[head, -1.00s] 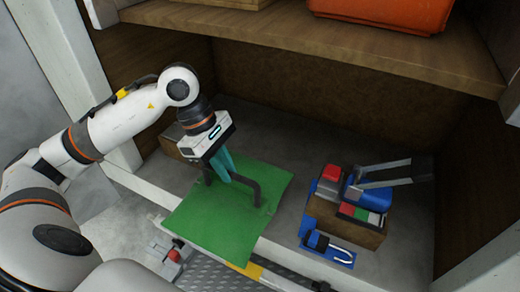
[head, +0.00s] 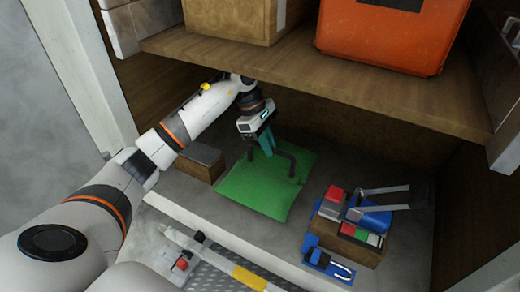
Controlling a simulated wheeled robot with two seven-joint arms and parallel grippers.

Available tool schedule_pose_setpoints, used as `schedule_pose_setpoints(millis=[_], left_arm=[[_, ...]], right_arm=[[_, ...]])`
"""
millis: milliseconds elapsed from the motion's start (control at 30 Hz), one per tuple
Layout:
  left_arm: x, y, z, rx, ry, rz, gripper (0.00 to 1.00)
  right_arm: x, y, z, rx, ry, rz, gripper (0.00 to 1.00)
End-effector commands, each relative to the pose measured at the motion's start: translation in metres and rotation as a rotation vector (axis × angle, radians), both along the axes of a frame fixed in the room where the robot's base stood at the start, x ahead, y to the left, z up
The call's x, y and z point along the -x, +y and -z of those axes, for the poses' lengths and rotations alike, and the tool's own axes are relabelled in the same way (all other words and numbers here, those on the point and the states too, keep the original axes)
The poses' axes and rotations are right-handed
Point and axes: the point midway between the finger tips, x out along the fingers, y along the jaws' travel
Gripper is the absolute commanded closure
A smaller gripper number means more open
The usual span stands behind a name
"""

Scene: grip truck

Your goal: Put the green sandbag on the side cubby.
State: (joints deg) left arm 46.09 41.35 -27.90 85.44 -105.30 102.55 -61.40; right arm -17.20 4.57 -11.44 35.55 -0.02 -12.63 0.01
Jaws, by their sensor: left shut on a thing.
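The green sandbag (head: 262,194) is a flat green square with a dark handle on top. It is in the lower cubby (head: 212,205), over the grey floor, behind the front lip. I cannot tell whether its underside fully touches the floor. My left gripper (head: 268,150) reaches in under the shelf from the left and is shut on the sandbag's dark handle. My right gripper is not in view.
A wooden box (head: 200,163) stands left of the sandbag. At right are a wooden block (head: 345,238) with red, blue and green items and a blue clamp-like piece (head: 328,260). The wooden shelf (head: 300,72) overhangs, carrying an orange case (head: 390,35) and a wooden crate (head: 232,22).

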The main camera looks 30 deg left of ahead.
Motion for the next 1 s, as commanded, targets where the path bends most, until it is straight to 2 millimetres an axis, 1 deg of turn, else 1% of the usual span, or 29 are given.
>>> schedule_pose_setpoints(millis=[33,167,300,467,633,733,900,933,1000], left_arm=[[-0.006,-0.001,-0.007,0.006,-0.009,0.000,1.00],[-0.014,0.000,-0.006,0.004,-0.010,0.002,1.00],[-0.016,0.000,-0.004,0.005,-0.007,0.001,1.00],[-0.015,0.000,0.008,0.006,-0.005,0.003,1.00],[-0.015,0.000,0.026,0.005,-0.005,0.001,1.00],[-0.016,0.000,0.030,0.004,-0.009,0.001,1.00],[-0.016,0.000,0.030,0.004,-0.011,0.001,1.00],[-0.014,0.001,0.036,-0.001,0.001,0.001,0.81],[-0.014,0.001,0.036,-0.001,0.001,0.001,0.70]], right_arm=[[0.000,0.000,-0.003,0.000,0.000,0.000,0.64],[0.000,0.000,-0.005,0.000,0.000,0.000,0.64],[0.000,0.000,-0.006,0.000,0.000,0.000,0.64],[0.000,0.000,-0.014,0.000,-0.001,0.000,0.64],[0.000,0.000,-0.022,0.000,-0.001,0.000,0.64],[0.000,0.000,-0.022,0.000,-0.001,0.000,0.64],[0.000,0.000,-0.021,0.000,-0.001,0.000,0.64],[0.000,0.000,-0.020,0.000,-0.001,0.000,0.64],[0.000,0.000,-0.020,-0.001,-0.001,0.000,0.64]])
